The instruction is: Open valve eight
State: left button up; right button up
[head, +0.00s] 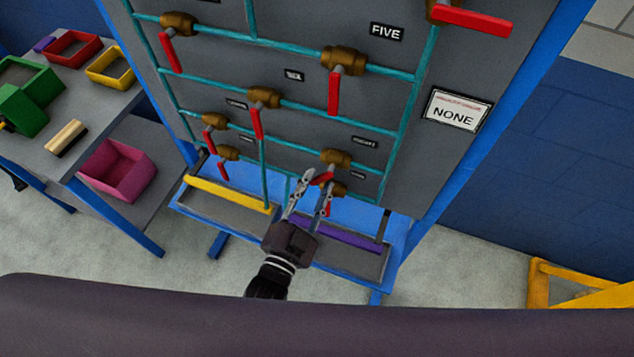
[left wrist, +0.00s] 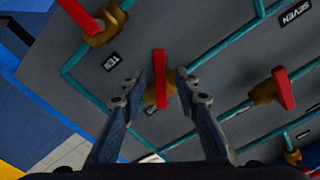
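Valve eight, a brown body (head: 335,157) with a red handle (head: 322,178), sits low on the grey panel beside a small label (head: 364,142) too blurred to read surely. My left gripper (head: 308,190) is at this handle in the head view, partly overlapping it. In the left wrist view the gripper (left wrist: 166,82) is open, its two fingers well apart, with a red handle (left wrist: 160,78) standing between them. A gap shows on each side, and the brown body behind is partly hidden. My right gripper is out of view.
Another brown valve (head: 338,188) sits just below, partly hidden by the gripper. Several more red-handled valves and teal pipes cover the panel (head: 300,30). A blue ledge with yellow and purple bars (head: 340,233) is below. Shelves with coloured bins (head: 118,168) stand at left.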

pick_arm(q)
jog(key=v, duration=1.1)
jog(key=shift+s, duration=0.2)
jog(key=shift+a, duration=0.1)
